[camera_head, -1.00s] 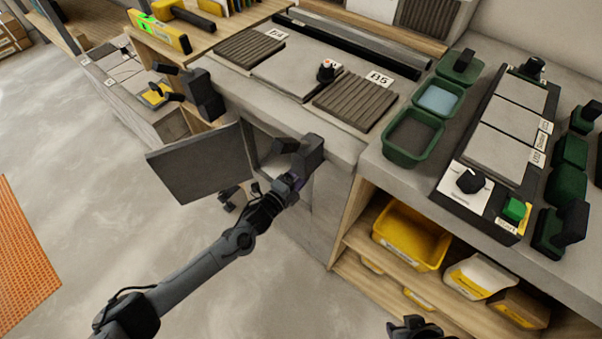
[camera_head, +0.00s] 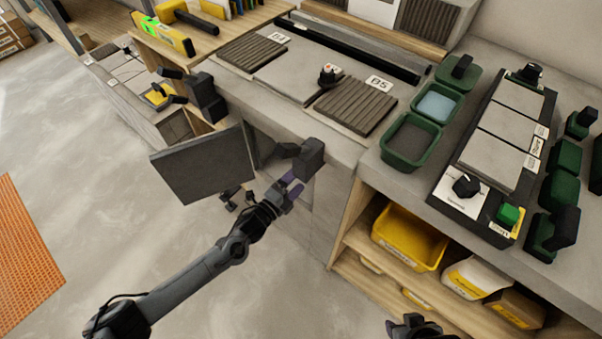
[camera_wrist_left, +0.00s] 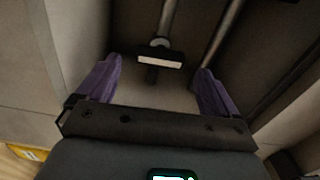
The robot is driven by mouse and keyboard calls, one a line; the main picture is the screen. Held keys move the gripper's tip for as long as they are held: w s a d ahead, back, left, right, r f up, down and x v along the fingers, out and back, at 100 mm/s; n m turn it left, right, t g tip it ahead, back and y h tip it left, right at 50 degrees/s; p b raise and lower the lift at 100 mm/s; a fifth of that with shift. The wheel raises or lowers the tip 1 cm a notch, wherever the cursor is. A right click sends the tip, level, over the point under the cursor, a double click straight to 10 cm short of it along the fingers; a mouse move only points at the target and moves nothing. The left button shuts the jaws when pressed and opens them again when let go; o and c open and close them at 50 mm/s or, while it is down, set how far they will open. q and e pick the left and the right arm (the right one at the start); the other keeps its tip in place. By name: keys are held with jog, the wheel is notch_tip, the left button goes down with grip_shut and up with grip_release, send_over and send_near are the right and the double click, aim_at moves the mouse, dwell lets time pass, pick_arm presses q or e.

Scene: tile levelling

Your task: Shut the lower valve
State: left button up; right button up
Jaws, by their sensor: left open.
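In the left wrist view a valve shows between my fingers: a round fitting on a grey pipe, with a dark crossbar handle carrying a white label (camera_wrist_left: 160,62). A second pipe (camera_wrist_left: 222,38) runs beside it. My left gripper (camera_head: 292,184) is open, its purple fingers pointing into the cabinet under the counter; in the wrist view the fingers (camera_wrist_left: 158,85) stand wide on either side of the handle, with nothing held. The handle lies beyond the fingertips. In the head view the valve is hidden. My right gripper (camera_head: 415,327) is partly visible at the bottom edge; its fingers are unclear.
An open grey cabinet door (camera_head: 203,167) stands left of my left gripper. Shelves with a yellow bin (camera_head: 408,238) lie to the right.

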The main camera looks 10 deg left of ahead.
pick_arm(q)
jog(key=p+v, duration=0.3)
jog(key=v, duration=0.4)
jog(key=shift+s+a, duration=0.2)
jog(key=shift+s, duration=0.1)
jog(key=shift+f, duration=0.1)
